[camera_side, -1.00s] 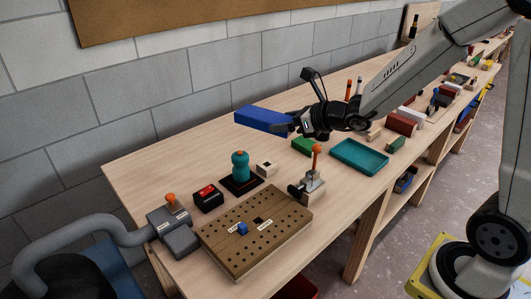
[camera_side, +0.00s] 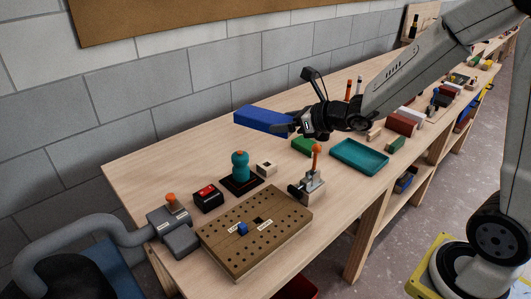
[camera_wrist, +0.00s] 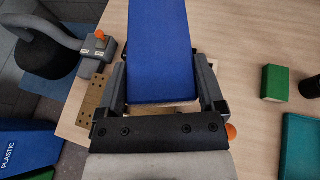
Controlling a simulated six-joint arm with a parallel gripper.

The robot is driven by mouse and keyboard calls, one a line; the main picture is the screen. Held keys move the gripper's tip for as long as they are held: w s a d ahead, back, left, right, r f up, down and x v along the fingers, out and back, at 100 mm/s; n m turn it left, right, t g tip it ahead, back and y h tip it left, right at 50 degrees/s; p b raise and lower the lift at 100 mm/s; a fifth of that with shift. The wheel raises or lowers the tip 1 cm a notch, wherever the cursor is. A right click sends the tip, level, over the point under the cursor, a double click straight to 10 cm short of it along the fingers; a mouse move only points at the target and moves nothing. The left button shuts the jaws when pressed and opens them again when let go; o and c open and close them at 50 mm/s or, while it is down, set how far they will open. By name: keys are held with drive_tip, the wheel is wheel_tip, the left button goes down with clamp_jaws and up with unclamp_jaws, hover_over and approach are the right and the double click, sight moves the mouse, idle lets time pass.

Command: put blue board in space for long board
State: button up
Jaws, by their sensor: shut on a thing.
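A long blue board (camera_side: 262,121) is held in the air above the back part of the wooden bench. My gripper (camera_side: 290,124) is shut on one end of it, and the board sticks out to the left. In the wrist view the blue board (camera_wrist: 160,50) lies between the two fingers of my gripper (camera_wrist: 163,92) and points away from the camera. The brown pegboard fixture (camera_side: 258,246) lies on the bench at the front left, with two small white labels and a small blue block (camera_side: 242,229) on it. The label text is too small to read.
A teal knobbed tool (camera_side: 240,168), a black-and-red box (camera_side: 208,197) and a grey vise-like block (camera_side: 178,232) stand nearby. A teal tray (camera_side: 360,156) and green block (camera_side: 304,146) are right. The back left bench is clear.

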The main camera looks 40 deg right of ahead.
drive_tip(key=w+d+f+m+h, duration=0.2)
drive_tip(key=w+d+f, duration=0.3)
drive_tip(key=d+f, duration=0.2)
drive_tip(key=w+d+f+m+h, duration=0.2)
drive_tip(key=w+d+f, duration=0.3)
drive_tip(key=d+f, duration=0.3)
drive_tip(key=shift+d+t+h, duration=0.4)
drive_tip(key=shift+d+h, duration=0.1)
drive_tip(key=shift+d, duration=0.7)
drive_tip(key=shift+f, duration=0.15)
hover_over(297, 164)
drive_tip(key=shift+s+a+f, duration=0.1)
drive_tip(key=shift+f, duration=2.7)
drive_tip(key=shift+f, duration=1.85)
drive_tip(key=shift+f, duration=0.2)
